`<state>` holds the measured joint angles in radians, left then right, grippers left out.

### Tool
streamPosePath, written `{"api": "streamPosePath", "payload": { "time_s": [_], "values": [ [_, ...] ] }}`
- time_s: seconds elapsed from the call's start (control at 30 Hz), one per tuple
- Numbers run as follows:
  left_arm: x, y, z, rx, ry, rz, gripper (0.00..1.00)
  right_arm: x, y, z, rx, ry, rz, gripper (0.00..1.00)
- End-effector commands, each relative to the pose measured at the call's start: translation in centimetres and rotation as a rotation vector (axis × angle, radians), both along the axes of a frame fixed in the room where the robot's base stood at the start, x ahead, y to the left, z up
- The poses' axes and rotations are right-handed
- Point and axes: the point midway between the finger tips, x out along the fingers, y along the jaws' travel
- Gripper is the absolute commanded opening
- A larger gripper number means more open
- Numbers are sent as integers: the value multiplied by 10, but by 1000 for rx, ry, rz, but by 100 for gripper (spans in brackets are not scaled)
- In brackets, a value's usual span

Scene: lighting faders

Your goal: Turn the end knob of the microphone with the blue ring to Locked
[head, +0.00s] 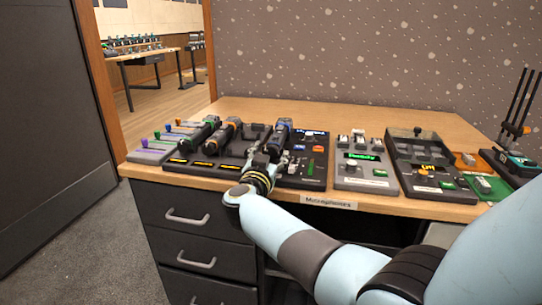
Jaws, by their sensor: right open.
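A dark microphone with a blue ring (281,132) lies in a black tray (310,183) on the desk. Its near end, with the knob, is close to my right gripper, and the gripper partly hides it. My right gripper (265,156) comes in from the lower right and is open at this near end. I cannot tell whether its fingers touch the knob or how the knob is set. A microphone with an orange ring (224,134) and one with a green ring (202,130) lie to the left. My left gripper is not in view.
Left of the tray stands a fader panel with coloured knobs (157,150). Right of it are a grey panel with a green display (362,157) and a dark panel (428,162). A label (329,202) is on the desk's front edge. The back of the desk is clear.

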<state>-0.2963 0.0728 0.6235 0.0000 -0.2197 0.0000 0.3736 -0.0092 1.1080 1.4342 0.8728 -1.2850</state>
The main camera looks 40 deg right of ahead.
Motion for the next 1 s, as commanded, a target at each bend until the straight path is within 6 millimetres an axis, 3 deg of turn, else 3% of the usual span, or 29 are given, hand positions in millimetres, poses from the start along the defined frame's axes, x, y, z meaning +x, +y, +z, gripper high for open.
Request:
{"api": "streamPosePath", "payload": {
  "time_s": [0.2, 0.6, 1.0],
  "values": [
    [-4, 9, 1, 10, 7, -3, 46, 0, 0, 1, 0, 0, 0, 55],
    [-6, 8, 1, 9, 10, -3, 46, 0, 0, 0, 0, 0, 0, 3],
    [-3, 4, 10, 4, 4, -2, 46, 0, 0, 1, 150, -174, 0, 2]
  ]
}}
